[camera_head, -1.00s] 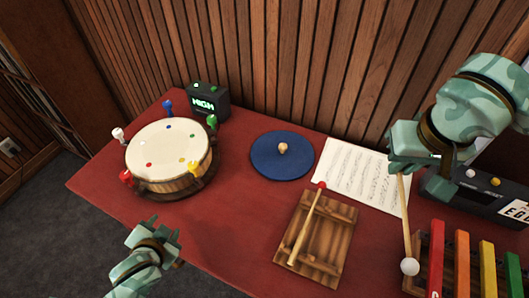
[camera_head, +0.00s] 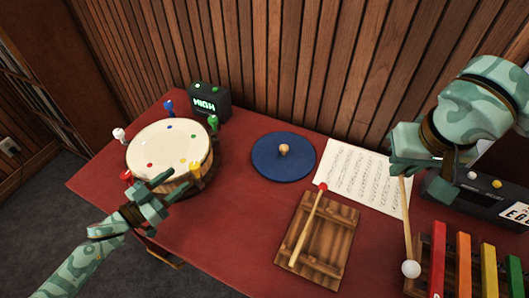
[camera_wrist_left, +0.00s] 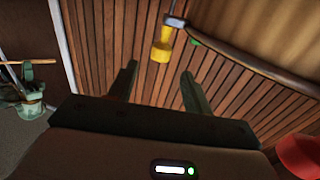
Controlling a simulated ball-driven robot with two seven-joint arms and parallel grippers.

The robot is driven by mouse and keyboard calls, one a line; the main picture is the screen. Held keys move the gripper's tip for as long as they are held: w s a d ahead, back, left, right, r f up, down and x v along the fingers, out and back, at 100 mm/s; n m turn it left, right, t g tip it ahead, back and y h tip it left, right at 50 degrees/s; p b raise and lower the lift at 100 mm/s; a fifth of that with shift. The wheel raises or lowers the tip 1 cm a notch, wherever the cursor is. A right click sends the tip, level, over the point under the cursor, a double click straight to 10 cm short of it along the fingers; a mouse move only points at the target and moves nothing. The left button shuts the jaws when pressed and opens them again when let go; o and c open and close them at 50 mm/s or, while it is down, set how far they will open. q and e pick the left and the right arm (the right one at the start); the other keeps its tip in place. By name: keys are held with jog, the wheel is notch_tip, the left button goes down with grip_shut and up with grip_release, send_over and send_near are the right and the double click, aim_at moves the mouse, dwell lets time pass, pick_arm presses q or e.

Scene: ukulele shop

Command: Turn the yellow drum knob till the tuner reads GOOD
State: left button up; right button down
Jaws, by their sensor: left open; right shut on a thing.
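The drum (camera_head: 165,143) stands at the table's left with coloured knobs round its rim. Its yellow knob (camera_head: 195,169) is at the near right side. In the left wrist view the yellow knob (camera_wrist_left: 162,46) hangs just beyond the fingertips, between them and apart from them. My left gripper (camera_head: 162,181) is open and empty, in front of the drum and close to the yellow knob; it also shows in the left wrist view (camera_wrist_left: 160,80). The tuner (camera_head: 208,102) behind the drum reads HIGH in green. My right gripper (camera_head: 404,170) is shut on a white-headed mallet (camera_head: 411,268).
The red (camera_head: 127,175), white (camera_head: 119,134), blue (camera_head: 168,106) and green (camera_head: 213,122) knobs surround the drum. A blue round mat (camera_head: 264,160), sheet music (camera_head: 345,175), a wooden rack (camera_head: 335,235) with a red-headed mallet and coloured bars (camera_head: 462,265) lie right. The table's front middle is clear.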

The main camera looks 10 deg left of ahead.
aim_at(195, 166)
pick_arm(q)
jog(key=x, duration=0.9)
jog(key=shift+w+b, duration=0.15)
jog(key=shift+b, duration=0.3)
jog(key=shift+d, duration=0.1)
jog(key=c, duration=1)
